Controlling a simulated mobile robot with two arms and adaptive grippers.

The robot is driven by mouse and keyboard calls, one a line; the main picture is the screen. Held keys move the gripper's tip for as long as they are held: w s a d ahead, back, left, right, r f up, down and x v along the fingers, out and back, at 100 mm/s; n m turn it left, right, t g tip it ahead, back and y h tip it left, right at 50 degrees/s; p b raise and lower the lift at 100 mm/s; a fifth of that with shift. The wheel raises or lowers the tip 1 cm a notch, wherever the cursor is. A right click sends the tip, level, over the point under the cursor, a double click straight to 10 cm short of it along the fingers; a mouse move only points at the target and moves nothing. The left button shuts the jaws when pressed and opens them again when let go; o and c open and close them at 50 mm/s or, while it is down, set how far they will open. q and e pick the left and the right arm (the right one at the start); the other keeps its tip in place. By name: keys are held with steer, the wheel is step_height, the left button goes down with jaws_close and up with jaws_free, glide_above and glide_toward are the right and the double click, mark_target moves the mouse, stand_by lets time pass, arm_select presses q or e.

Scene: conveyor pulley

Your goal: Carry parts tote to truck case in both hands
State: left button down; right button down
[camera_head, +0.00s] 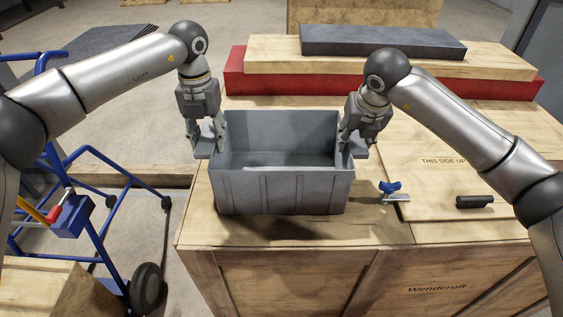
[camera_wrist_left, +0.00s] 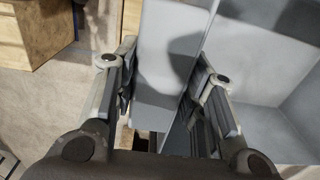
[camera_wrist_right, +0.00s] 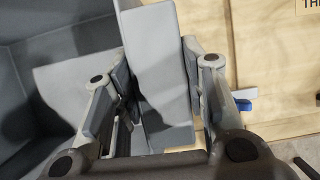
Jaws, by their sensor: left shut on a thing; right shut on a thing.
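The parts tote (camera_head: 282,190) is a grey open-topped box and looks empty. It is upright at the left end of the wooden case (camera_head: 300,280) marked Wendcroft; a shadow lies below its front, and I cannot tell whether it touches the lid. My left gripper (camera_head: 217,140) is shut on the tote's left wall, which shows between its fingers in the left wrist view (camera_wrist_left: 165,75). My right gripper (camera_head: 346,142) is shut on the right wall, seen between its fingers in the right wrist view (camera_wrist_right: 155,75).
A blue clamp-like item (camera_head: 391,190) and a black cylinder (camera_head: 474,201) lie on the lid right of the tote. Behind are a red block (camera_head: 235,75), planks and a dark slab (camera_head: 375,41). A blue hand truck (camera_head: 85,220) stands at left.

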arm_select(q)
steer(key=shift+r, duration=0.25)
arm_select(e)
steer(key=shift+r, duration=0.25)
